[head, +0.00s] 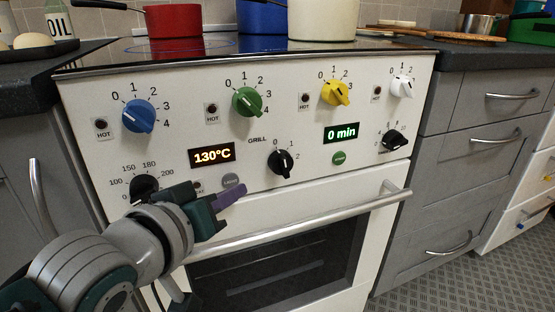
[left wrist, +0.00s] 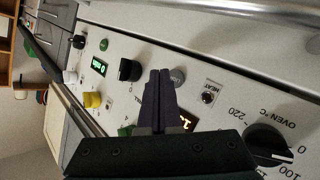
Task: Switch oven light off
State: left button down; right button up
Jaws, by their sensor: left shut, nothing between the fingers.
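The grey round light button (head: 231,181) sits on the white oven panel, right of the oven temperature knob (head: 144,187). In the left wrist view the button (left wrist: 178,76) shows just beside the fingertips. My left gripper (head: 238,192) is shut and empty, its purple fingers pointing at the panel just below and right of the button. In the left wrist view the closed fingers (left wrist: 161,76) are close to the button; I cannot tell if they touch it. The oven door window (head: 280,262) looks dark, with a rack faintly visible. My right gripper is not in view.
The silver door handle bar (head: 300,222) runs just below the panel, close to my gripper. The black grill knob (head: 280,162) and a green button (head: 339,158) are to the right. Blue, green, yellow and white knobs line the top. Pots stand on the hob.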

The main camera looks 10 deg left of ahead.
pick_arm(q)
jog(key=s+d+p, duration=0.1)
jog(key=s, duration=0.1)
jog(key=s+d+p, duration=0.1)
jog(key=s+d, duration=0.1)
jog(key=shift+s+d, duration=0.1)
jog(key=shift+s, duration=0.25)
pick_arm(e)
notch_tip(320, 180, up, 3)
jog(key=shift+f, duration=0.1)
